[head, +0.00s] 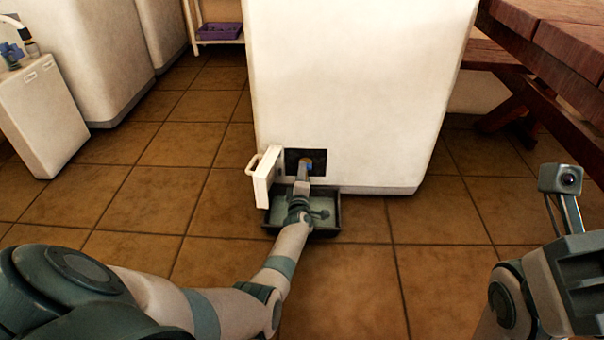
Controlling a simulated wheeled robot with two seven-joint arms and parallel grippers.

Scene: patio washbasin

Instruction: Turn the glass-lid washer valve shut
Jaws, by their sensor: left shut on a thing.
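A white washer (345,80) stands in the middle, its top out of the picture, so no glass lid shows. Low on its front is a dark recess (292,155) with its small white hatch door (263,178) swung open to the left. My left gripper (305,172) reaches up to this recess and is shut on a small, partly blue part there, which looks like the valve (309,167). The gripper hides most of it, so I cannot tell how far it is turned. Parts of my right arm show at the lower right, but its fingertips do not.
A dark shallow tray (328,230) lies on the tiled floor under the recess, below my left gripper. A wooden picnic table (560,35) stands at the right. Other white units (75,50) stand at the left, and a purple bin (220,31) is behind. The tiles between are clear.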

